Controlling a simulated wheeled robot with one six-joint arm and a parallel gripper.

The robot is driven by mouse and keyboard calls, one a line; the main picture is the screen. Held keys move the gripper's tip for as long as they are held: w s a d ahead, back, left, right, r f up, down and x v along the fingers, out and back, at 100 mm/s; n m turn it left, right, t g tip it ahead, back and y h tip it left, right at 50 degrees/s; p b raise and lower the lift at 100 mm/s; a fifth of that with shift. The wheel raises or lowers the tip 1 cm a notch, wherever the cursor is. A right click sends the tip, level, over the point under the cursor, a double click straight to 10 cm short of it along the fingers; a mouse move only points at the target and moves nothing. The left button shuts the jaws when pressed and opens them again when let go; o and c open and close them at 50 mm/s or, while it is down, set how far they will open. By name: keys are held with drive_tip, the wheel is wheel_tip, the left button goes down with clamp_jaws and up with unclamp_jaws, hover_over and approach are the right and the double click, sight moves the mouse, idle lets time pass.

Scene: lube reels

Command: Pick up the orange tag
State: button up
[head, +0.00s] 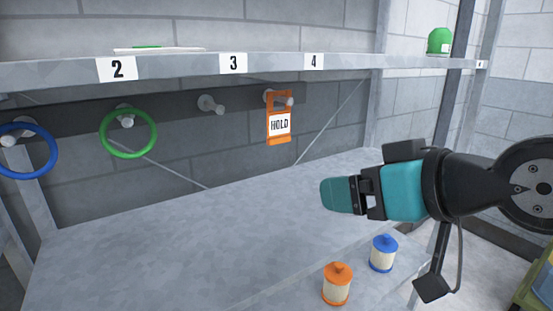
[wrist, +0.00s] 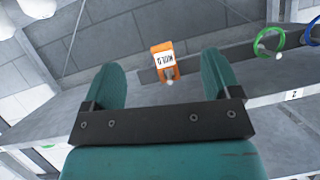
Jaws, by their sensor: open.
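The orange tag (head: 278,138) hangs from a peg below the number 4 label and has a white panel reading HOLD. It also shows in the wrist view (wrist: 162,47), upside down, beyond and between my fingertips. My gripper (head: 338,195) is in front of the shelf, to the right of the tag and lower in the head view. In the wrist view its two teal fingers (wrist: 162,82) stand wide apart with nothing between them. The tag is clear of the fingers.
A blue ring (head: 52,150) and a green ring (head: 153,135) hang on pegs to the left. One peg (head: 210,104) is bare. An orange-capped jar (head: 337,285) and a blue-capped jar (head: 383,254) stand on the lower shelf (head: 190,240), which is otherwise mostly clear.

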wheel_tip(320, 180, up, 3)
drive_tip(key=w+t+y+b, duration=0.2)
drive_tip(key=t+y+b, duration=0.15)
drive_tip(key=t, duration=0.25)
drive_tip(key=p, duration=1.4)
approach(279, 118)
drive_tip(key=shift+h, duration=0.45)
drive_tip(key=w+a+r+p, duration=0.1)
drive_tip(key=w+p, duration=0.1)
drive_tip(key=p, duration=0.1)
drive_tip(key=w+a+r+p, duration=0.3)
drive_tip(key=w+a+p, duration=0.1)
drive_tip(key=p, duration=0.1)
drive_tip(key=shift+w+r+p, duration=0.2)
drive_tip(key=shift+w+p, duration=0.15)
drive_tip(key=shift+w+a+f, duration=0.2)
drive_tip(key=shift+w, duration=0.2)
drive_tip(key=shift+c, duration=0.2)
drive_tip(key=c, duration=1)
